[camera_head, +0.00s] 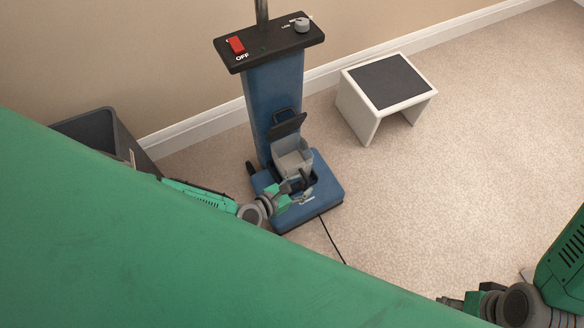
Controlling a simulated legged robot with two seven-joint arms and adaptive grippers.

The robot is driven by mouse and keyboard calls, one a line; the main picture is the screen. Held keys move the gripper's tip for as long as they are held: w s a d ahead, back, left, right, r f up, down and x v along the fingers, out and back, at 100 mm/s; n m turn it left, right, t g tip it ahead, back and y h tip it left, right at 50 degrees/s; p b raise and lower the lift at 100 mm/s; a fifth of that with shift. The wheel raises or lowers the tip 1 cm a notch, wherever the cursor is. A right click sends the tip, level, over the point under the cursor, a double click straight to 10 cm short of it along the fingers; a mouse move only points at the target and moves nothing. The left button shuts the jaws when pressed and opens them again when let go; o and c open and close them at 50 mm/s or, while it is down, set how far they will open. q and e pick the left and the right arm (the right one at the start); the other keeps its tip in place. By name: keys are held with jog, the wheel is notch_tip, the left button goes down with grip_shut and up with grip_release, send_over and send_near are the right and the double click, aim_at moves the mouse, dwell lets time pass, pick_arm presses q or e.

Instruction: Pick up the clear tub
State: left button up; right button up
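The clear tub (291,158) is a pale grey, see-through bin in the front of a blue upright machine (270,100). A dark flap (288,126) stands up above it. My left gripper (306,187) reaches in from the left, low in front of the tub. Its fingers look spread and nothing shows between them; whether they touch the tub is too small to tell. My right gripper (446,300) is at the bottom right, far from the tub, and its fingers are too small to read.
The machine's black top panel (270,45) has a red switch and a grey knob. A white stool (360,110) with a dark top stands to the right. A dark bin (95,130) is at left. A black cord (332,240) crosses the carpet. Carpet at right is clear.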

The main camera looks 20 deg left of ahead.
aim_at(307, 185)
pick_arm(q)
jog(key=x, duration=0.3)
jog(key=shift+s+d+b, duration=0.1)
jog(key=shift+d+b, duration=0.15)
jog(key=shift+b, duration=0.05)
jog(key=shift+a, duration=0.35)
grip_shut()
jog(key=shift+d+r, duration=0.1)
jog(key=shift+d, duration=0.15)
jog(key=shift+a+r, duration=0.1)
jog(key=shift+r, duration=0.15)
